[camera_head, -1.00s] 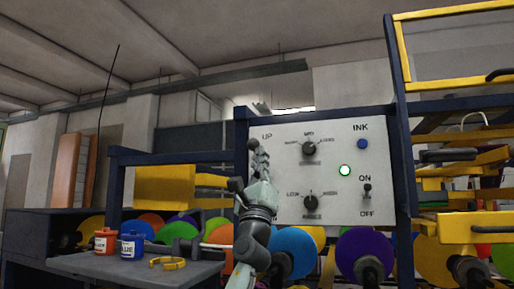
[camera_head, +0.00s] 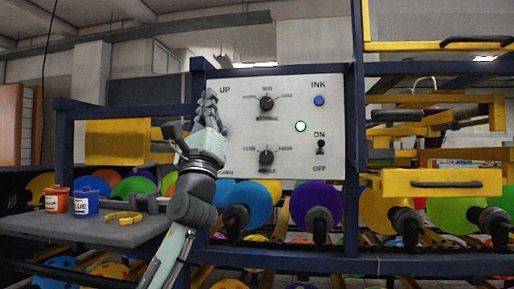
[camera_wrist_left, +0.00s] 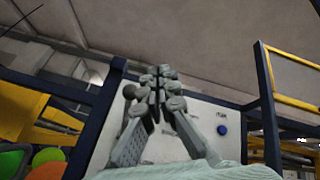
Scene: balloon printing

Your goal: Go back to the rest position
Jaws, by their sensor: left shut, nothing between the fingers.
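My left gripper (camera_head: 209,103) is raised in front of the left edge of the white control panel (camera_head: 290,95), pointing up. It is shut and holds nothing. In the left wrist view its fingers (camera_wrist_left: 157,82) meet above the panel's face. The gripper and wrist cover the left strip of the panel, including whatever sits below the UP label. My right gripper is in neither view.
The panel has two dark knobs (camera_head: 266,103), a blue INK button (camera_head: 319,100), a lit green lamp (camera_head: 300,126) and an ON/OFF switch (camera_head: 320,147). Balloons (camera_head: 316,200) line the frame.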

